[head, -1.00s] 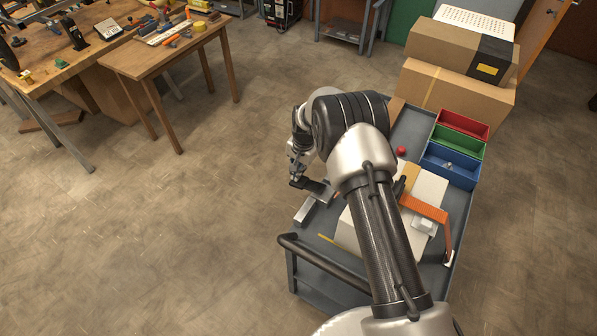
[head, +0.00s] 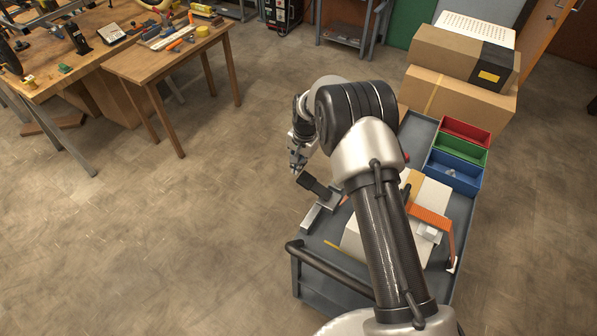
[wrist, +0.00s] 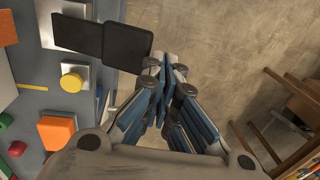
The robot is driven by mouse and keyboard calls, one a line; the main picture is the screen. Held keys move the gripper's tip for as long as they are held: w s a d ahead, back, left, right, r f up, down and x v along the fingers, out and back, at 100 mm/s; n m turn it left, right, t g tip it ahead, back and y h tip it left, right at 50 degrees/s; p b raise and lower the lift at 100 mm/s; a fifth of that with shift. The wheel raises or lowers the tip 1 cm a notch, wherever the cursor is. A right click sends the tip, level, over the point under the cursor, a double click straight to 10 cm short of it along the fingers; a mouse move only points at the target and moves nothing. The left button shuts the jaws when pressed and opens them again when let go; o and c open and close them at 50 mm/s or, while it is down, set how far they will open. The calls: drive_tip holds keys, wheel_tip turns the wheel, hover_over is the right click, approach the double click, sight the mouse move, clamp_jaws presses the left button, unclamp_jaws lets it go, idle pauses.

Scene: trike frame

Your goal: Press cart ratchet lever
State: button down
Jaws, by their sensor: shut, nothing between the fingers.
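The cart (head: 462,225) is a grey metal trolley. Its ratchet lever (head: 313,186) is a dark arm with a black pad, sticking out over the cart's left edge from a silver mount (head: 317,212). In the wrist view the lever's square black pad (wrist: 128,46) lies just left of my gripper (wrist: 165,62), whose blue-grey fingers are shut and empty. In the head view my gripper (head: 295,169) is just above and left of the lever's outer end. A small gap seems to show between them; I cannot tell their height difference.
The cart carries red (head: 465,130), green (head: 460,150) and blue (head: 453,172) bins, an orange bracket (head: 430,213) and a push handle (head: 330,268). Cardboard boxes (head: 460,95) stand behind. A wooden table (head: 165,65) is at the upper left. The floor left of the cart is clear.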

sight(308, 176)
wheel_tip(308, 176, up, 7)
drive_tip(key=a, duration=0.1)
drive_tip(key=shift+w+r+p, duration=0.2)
drive_tip(key=shift+w+p, duration=0.1)
drive_tip(key=shift+p, duration=0.15)
idle(1.7)
drive_tip(key=s+d+r+y+b, duration=0.1)
drive_tip(key=s+d+r, duration=0.1)
drive_tip(key=d, duration=0.3)
drive_tip(key=s+d+r+t+y+b, duration=0.1)
drive_tip(key=s+d+r, duration=0.2)
drive_tip(key=d, duration=0.2)
drive_tip(key=shift+s+d+r+y, duration=0.15)
drive_tip(key=shift+s+r+y, duration=0.05)
drive_tip(key=shift+s+y, duration=0.1)
drive_tip(key=b+x, duration=0.1)
drive_tip(key=x, duration=0.6)
drive_tip(key=b+x, duration=0.2)
drive_tip(key=x, duration=0.5)
drive_tip(key=shift+w, duration=0.2)
drive_tip(key=shift+p, duration=0.7)
